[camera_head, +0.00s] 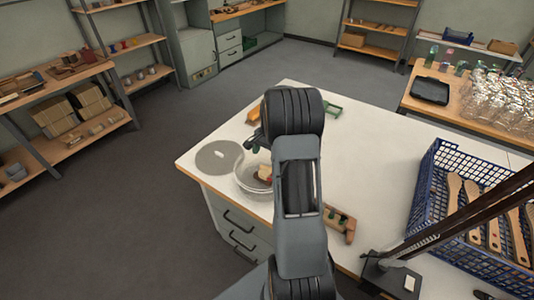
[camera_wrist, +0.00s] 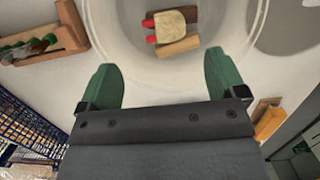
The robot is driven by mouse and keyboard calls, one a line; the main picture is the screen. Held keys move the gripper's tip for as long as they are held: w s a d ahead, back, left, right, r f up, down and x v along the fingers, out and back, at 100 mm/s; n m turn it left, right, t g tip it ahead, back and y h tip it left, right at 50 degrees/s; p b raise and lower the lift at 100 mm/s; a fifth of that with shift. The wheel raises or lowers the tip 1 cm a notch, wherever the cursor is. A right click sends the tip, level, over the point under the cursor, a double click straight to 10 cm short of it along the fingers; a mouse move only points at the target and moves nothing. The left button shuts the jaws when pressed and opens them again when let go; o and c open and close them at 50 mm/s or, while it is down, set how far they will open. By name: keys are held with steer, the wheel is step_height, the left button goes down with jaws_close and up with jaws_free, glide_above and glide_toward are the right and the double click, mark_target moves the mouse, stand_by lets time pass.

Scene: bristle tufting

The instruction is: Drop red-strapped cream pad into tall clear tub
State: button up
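The clear tub (camera_head: 243,184) stands on the white worktop near its front left edge, partly hidden behind my arm. In the wrist view its round rim (camera_wrist: 122,32) fills the top middle. A cream pad (camera_wrist: 170,24) with red at its left end lies inside, beside tan wooden pieces (camera_wrist: 180,46); they show only partly in the head view. My gripper (camera_wrist: 160,66) has its two green fingers wide apart, with nothing between them. The fingers are at the near side of the tub in the wrist view, apart from the pad.
A flat grey disc (camera_head: 212,157) lies left of the tub. A wooden block with green pieces (camera_head: 341,224) lies to the right. A blue crate (camera_head: 424,205) with wooden handles takes the right side. The worktop's middle right is clear.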

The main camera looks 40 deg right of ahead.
steer(key=shift+o, duration=0.8)
step_height(320, 180, up, 14)
steer(key=d+b, duration=0.1)
steer(key=d, duration=0.1)
steer(key=shift+w+f, duration=0.15)
steer(key=shift+w, duration=0.2)
steer(key=s+a+n+t+h, duration=0.1)
steer(key=s+a+n+t, duration=0.1)
steer(key=s+a+n, duration=0.5)
steer(key=s+a+r+n+t, duration=0.1)
steer(key=s+a+n, duration=0.6)
steer(key=a, duration=1)
steer(key=shift+s+a+t+h, duration=0.4)
steer(key=shift+s+t, duration=0.5)
steer(key=shift+s, duration=0.65)
